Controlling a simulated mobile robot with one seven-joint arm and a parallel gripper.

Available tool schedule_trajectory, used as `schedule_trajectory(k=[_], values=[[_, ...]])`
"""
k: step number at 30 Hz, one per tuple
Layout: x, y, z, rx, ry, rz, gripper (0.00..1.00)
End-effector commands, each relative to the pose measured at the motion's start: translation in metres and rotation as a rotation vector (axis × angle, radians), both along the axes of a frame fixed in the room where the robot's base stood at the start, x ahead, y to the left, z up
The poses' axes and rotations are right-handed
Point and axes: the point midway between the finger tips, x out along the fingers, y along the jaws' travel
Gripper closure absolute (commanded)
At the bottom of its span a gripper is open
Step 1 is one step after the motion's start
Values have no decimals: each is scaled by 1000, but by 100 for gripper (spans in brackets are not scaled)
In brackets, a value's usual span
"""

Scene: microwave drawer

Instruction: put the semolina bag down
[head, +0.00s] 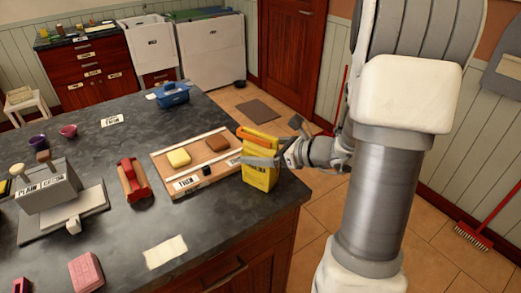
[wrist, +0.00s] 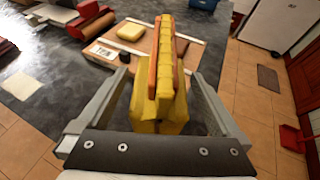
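The semolina bag (head: 260,176) is yellow with an orange strip along its top and dark print on its front. It appears to stand upright on the dark counter (head: 215,215), near the right corner and beside the wooden board. My gripper (head: 262,160) reaches in from the right, its fingers around the bag's upper part. In the wrist view the bag (wrist: 166,65) is between the fingers of my gripper (wrist: 160,74). The fingers are wide apart, with visible gaps on both sides of the bag. The bag's base is hidden in the wrist view.
The wooden board (head: 160,160) holds a yellow block (head: 179,157) and a brown block (head: 217,143). A red-and-tan object (head: 133,180) lies left of it, and a blue caddy (head: 172,95) is behind. The counter's front middle is mostly clear around a pale cloth (head: 166,252).

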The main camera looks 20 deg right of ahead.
Motion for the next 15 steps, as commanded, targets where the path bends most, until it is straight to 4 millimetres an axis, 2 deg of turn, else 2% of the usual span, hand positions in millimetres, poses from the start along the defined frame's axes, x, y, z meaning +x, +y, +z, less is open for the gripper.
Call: schedule_trajectory(k=[9,15], values=[[0,0,6,0,0,0,0],[-29,-20,19,-2,-2,-4,0]])
